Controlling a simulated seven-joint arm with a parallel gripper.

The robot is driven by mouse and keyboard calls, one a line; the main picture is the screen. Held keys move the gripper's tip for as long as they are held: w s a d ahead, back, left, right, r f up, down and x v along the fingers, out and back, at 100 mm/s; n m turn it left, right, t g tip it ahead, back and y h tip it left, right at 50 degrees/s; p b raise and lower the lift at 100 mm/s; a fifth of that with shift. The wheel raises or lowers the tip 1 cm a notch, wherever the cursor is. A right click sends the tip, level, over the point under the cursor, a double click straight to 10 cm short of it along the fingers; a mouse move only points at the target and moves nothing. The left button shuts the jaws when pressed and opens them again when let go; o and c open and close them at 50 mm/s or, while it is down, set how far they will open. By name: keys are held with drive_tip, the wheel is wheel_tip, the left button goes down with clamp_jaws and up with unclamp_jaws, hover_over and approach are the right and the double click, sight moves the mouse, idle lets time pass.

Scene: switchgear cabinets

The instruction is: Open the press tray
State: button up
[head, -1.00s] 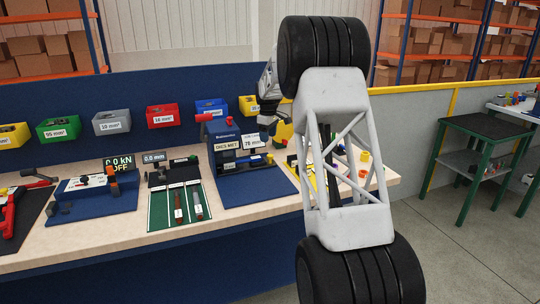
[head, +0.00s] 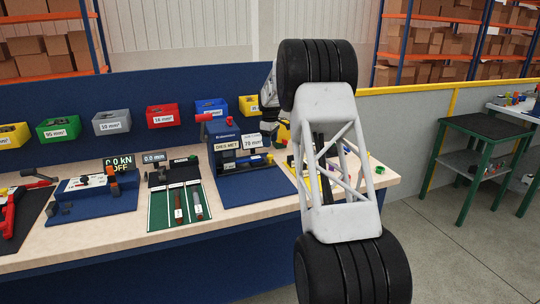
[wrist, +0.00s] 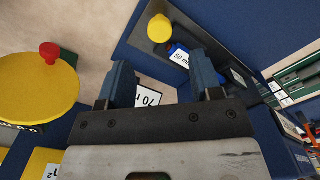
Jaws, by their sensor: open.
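The blue press (head: 226,150) stands on the workbench, with a grey sign (head: 254,142) beside its top. Low in the press lies a dark tray with a blue block (head: 256,160) and a yellow knob (head: 270,159). The wrist view shows the tray (wrist: 190,35), its yellow knob (wrist: 160,28) and the block labelled 50 mm. My gripper (wrist: 162,76) is open and empty. Its fingers point toward the tray area, apart from the knob, with the 70 sign (wrist: 148,97) showing between them. In the head view my gripper (head: 270,128) is partly hidden behind my arm.
A yellow disc with a red knob (wrist: 38,88) is close on the left of the wrist view. Small coloured pieces (head: 358,165) lie right of the press. A green mat (head: 180,207) with strips lies left of it. Coloured bins (head: 162,115) line the blue back panel.

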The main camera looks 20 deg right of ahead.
sight(270, 155)
drive_tip(key=shift+f, duration=3.5)
clamp_jaws()
drive_tip(key=shift+s, duration=6.8)
unclamp_jaws()
